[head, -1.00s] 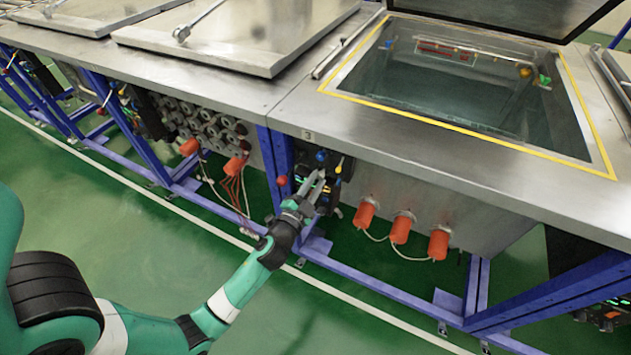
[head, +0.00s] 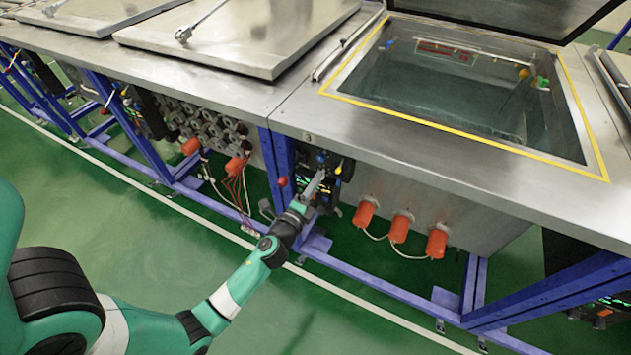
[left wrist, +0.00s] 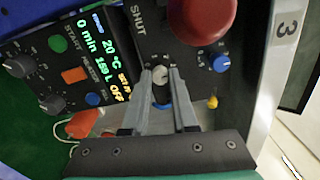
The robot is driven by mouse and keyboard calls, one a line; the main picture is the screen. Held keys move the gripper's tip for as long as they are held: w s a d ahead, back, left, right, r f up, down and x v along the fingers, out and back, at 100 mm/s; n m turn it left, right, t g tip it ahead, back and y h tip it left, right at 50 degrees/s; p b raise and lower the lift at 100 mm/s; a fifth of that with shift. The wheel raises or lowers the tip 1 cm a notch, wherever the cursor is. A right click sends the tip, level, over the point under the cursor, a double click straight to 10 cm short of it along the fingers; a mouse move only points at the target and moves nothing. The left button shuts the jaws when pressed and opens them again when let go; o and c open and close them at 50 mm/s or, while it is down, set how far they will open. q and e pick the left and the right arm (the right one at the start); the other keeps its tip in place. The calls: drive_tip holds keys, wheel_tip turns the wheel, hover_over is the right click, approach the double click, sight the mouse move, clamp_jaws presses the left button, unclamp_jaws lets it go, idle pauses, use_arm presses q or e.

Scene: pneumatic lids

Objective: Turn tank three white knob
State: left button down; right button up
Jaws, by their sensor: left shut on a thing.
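The white knob (left wrist: 159,74) sits on the dark control panel of tank three, near the printed word SHUT. My left gripper (left wrist: 160,80) has its two fingertips on either side of the knob and is shut on it. The fingers cover parts of the panel around the knob. In the head view my left gripper (head: 319,176) reaches the panel under the tank edge marked 3, and the knob cannot be made out there. My right gripper is not in view.
A red round button (left wrist: 203,15), a blue knob (left wrist: 220,62) and a small yellow part (left wrist: 212,103) are close to the fingers. A lit display (left wrist: 103,55) is at the left. Orange connectors (head: 400,229) stick out of the tank front. A blue frame post (head: 283,158) stands beside the panel.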

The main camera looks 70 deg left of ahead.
use_arm(q)
drive_tip(key=shift+m, duration=0.5)
drive_tip(key=c, duration=0.7)
unclamp_jaws()
drive_tip(key=shift+d, duration=0.1)
drive_tip(key=b+v, duration=0.1)
drive_tip(key=v, duration=1)
drive_tip(key=shift+s+d, duration=0.1)
drive_tip(key=shift+s, duration=0.15)
